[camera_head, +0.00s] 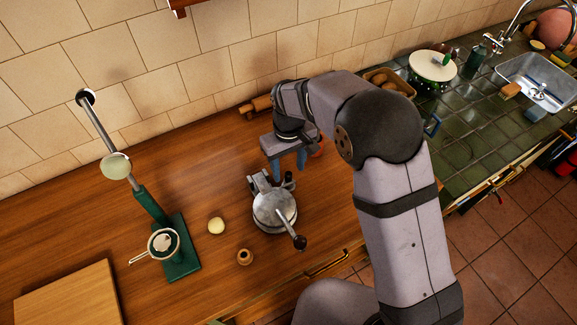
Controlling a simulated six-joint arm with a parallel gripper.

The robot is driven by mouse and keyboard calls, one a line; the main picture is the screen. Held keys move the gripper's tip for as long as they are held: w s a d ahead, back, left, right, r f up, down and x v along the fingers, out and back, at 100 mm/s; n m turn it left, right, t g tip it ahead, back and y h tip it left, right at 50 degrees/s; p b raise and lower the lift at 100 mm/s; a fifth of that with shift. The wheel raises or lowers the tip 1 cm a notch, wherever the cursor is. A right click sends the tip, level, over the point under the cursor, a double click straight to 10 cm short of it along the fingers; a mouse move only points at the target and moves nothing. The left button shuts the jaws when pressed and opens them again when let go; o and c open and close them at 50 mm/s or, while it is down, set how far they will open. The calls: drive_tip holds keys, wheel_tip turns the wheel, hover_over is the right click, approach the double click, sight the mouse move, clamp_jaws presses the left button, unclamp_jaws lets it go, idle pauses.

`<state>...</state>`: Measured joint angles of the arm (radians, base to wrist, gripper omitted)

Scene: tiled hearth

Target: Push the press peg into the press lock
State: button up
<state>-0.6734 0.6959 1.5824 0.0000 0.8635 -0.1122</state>
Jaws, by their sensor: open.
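A round metal press (270,211) stands on the wooden counter near the middle of the view. Its lever ends in a dark knob (299,243) at the front, and its bracket is at the back. I cannot tell which small parts are the press peg and the press lock. My gripper (289,169) has blue fingers spread apart with nothing seen between them. It is behind and just above the press's back end in the picture; whether it touches is unclear.
A green stand (184,262) with a tall rod and a small handled strainer (163,243) are at left. A pale ball (216,226) and a small wooden pot (245,257) lie left of the press. A wooden board (70,297) lies front left. A rolling pin (257,105) lies by the wall.

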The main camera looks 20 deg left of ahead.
drive_tip(key=shift+r+p, duration=0.4)
drive_tip(key=shift+r, duration=0.2)
drive_tip(key=shift+r, duration=0.15)
wheel_tip(320, 180, up, 7)
drive_tip(key=b, duration=0.2)
drive_tip(key=shift+b, duration=0.3)
idle(1.1)
drive_tip(key=d+m, duration=0.2)
drive_tip(key=d, duration=0.8)
drive_tip(key=s+d+f+m, duration=0.2)
drive_tip(key=s+d+m, duration=0.1)
drive_tip(key=s+d, duration=0.4)
drive_tip(key=s+d+f+m, duration=0.2)
drive_tip(key=s+d+m, duration=0.2)
drive_tip(key=s+d, duration=0.3)
drive_tip(key=d, duration=0.5)
drive_tip(key=shift+s+d+f, duration=0.15)
drive_tip(key=shift+s+d, duration=0.05)
drive_tip(key=shift+s, duration=0.2)
